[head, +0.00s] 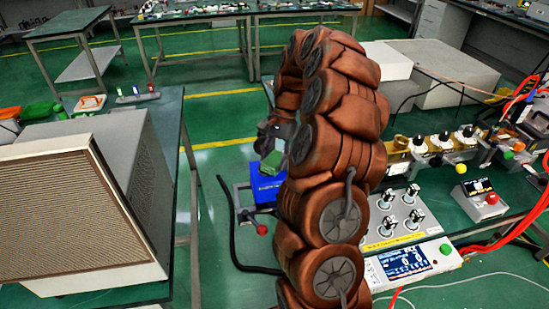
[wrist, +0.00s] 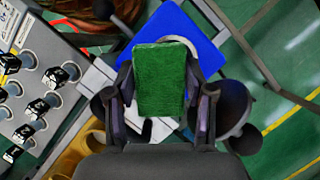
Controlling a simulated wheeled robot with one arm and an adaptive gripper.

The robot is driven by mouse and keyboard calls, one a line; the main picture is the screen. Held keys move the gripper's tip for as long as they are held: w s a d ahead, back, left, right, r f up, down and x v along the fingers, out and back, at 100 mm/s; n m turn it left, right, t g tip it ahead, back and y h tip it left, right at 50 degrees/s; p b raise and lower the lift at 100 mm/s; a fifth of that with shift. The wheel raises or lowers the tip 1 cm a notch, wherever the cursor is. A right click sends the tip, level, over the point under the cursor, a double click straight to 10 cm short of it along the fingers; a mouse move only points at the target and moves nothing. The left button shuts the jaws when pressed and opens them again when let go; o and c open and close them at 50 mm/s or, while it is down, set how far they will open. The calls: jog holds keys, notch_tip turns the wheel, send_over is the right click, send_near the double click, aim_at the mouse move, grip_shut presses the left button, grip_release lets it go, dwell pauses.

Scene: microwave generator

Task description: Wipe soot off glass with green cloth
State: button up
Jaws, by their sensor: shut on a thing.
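My gripper (wrist: 160,88) is shut on the green cloth (wrist: 160,70), a thick rectangular pad held between its two dark fingers. In the head view the cloth (head: 271,164) shows as a small green block left of my arm, just above a blue thing (head: 264,188). In the wrist view the blue thing (wrist: 202,38) lies behind the cloth, and I cannot tell whether they touch. My gripper (head: 276,140) is partly hidden by my arm in the head view. I cannot make out the glass or any soot on it.
A panel with several knobs (head: 391,226) and a display box (head: 405,262) stand right of my arm. Brass-coloured apparatus (head: 435,144) and red cables lie beyond.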

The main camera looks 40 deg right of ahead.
aim_at(263, 160)
jog(key=shift+f, duration=0.15)
jog(key=shift+a, duration=0.1)
jog(key=shift+w+a, duration=0.25)
jog(key=shift+a, duration=0.15)
jog(key=shift+c, duration=0.9)
jog(key=shift+w+a, duration=0.35)
jog(key=shift+a, duration=0.35)
jog(key=shift+w+a, duration=0.35)
jog(key=shift+a, duration=0.3)
jog(key=shift+s+d, duration=0.15)
jog(key=shift+d, duration=0.25)
jog(key=shift+c, duration=1.2)
jog(key=shift+s+d+b, duration=0.3)
jog(key=shift+s+d, duration=0.1)
jog(key=shift+d, duration=0.4)
jog(key=shift+s+d+b, duration=0.25)
jog(key=shift+s+d, duration=0.1)
jog(key=shift+d, duration=0.45)
